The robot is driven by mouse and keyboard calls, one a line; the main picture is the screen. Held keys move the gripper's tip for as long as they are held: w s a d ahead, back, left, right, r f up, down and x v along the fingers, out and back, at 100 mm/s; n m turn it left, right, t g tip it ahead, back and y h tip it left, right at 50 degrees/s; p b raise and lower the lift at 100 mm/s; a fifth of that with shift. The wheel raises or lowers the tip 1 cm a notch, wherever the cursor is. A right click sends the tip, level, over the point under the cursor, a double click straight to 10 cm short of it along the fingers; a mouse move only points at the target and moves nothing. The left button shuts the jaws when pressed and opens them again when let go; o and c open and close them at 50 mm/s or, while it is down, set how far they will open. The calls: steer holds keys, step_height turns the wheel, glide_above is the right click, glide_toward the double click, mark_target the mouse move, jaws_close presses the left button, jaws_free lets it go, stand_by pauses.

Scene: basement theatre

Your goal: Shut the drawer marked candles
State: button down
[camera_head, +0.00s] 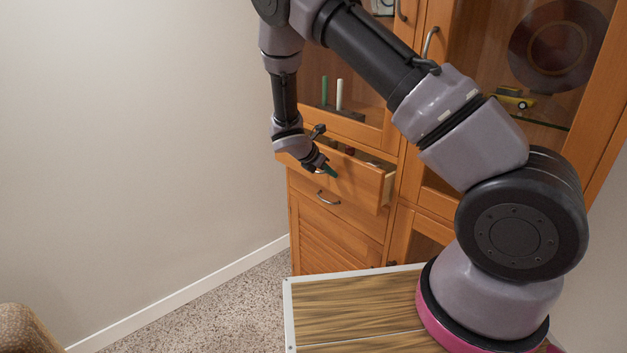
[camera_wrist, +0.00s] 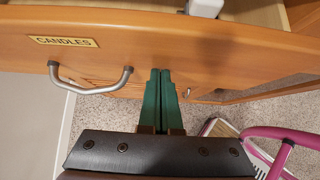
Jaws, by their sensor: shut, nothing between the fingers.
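The drawer marked candles (camera_wrist: 205,55) stands pulled out of the wooden cabinet. Its label (camera_wrist: 63,41) reads CANDLES in the wrist view, with a curved metal handle (camera_wrist: 90,82) below it. In the head view the open drawer (camera_head: 372,188) shows partly behind my arm, its right side exposed. My gripper (camera_head: 331,172) is at the front of the drawer; its green fingers (camera_wrist: 160,72) are together, empty, and right of the handle. I cannot tell whether the fingertips touch the drawer front.
Below is a closed drawer with a handle (camera_head: 328,198). Glass doors (camera_head: 345,85) above show candles and a toy car (camera_head: 514,98) inside. A plain wall (camera_head: 130,130) stands left. Carpet (camera_head: 210,300) is clear before the cabinet. A white thing (camera_wrist: 205,7) lies in the open drawer.

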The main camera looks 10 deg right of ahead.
steer(key=w+d, duration=0.1)
steer(key=d, duration=0.1)
steer(key=w+d, duration=0.1)
steer(key=d, duration=0.1)
steer(key=w+d, duration=0.1)
steer(key=w, duration=0.1)
steer(key=shift+d, duration=0.4)
steer(key=shift+w+d, duration=0.1)
steer(key=shift+d+r, duration=0.1)
steer(key=shift+d, duration=0.1)
steer(key=shift+a, duration=0.1)
